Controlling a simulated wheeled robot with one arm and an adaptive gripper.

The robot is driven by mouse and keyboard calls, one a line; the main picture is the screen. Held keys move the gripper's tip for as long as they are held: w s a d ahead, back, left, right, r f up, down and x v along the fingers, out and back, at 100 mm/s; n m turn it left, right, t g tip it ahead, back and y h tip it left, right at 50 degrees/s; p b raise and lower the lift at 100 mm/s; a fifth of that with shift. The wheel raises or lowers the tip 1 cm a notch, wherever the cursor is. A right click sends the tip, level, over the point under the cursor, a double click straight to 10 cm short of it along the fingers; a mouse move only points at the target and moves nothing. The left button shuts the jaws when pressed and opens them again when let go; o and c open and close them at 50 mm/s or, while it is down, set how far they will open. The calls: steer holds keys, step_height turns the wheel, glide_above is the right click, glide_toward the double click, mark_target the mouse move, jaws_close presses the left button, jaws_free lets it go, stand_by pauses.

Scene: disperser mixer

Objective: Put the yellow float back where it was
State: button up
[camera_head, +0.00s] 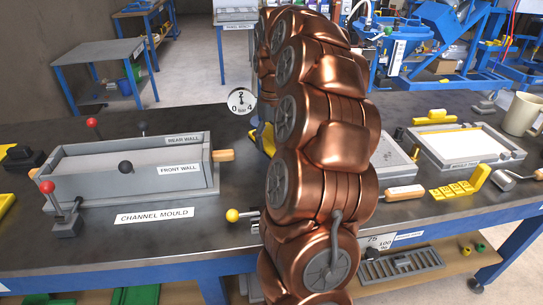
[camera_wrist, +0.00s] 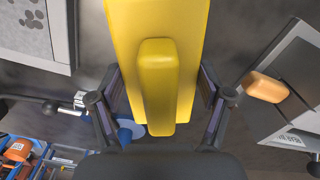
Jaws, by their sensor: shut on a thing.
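The yellow float (camera_wrist: 192,30) fills the upper middle of the wrist view, a flat plate with a raised rounded handle (camera_wrist: 157,85) towards me. The two fingers of my gripper (camera_wrist: 161,88) stand on either side of the float and are shut on it. In the head view my arm covers the gripper and most of the float. Only a yellow patch (camera_head: 265,138) shows at the arm's left edge, probably part of the float. I cannot tell whether the float touches the table.
The channel mould (camera_head: 130,172) stands left of my arm, with ball-ended levers and orange handles. A dial gauge (camera_head: 241,101) is behind. To the right are a mould tray (camera_head: 465,142), a yellow notched piece (camera_head: 458,188) and a mug (camera_head: 522,114).

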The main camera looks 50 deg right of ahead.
mark_target(273, 130)
steer(key=shift+f, duration=2.8)
steer(key=shift+f, duration=0.15)
steer(key=o, duration=1.1)
step_height(273, 130, up, 12)
steer(key=shift+r, duration=0.15)
steer(key=shift+a, duration=0.1)
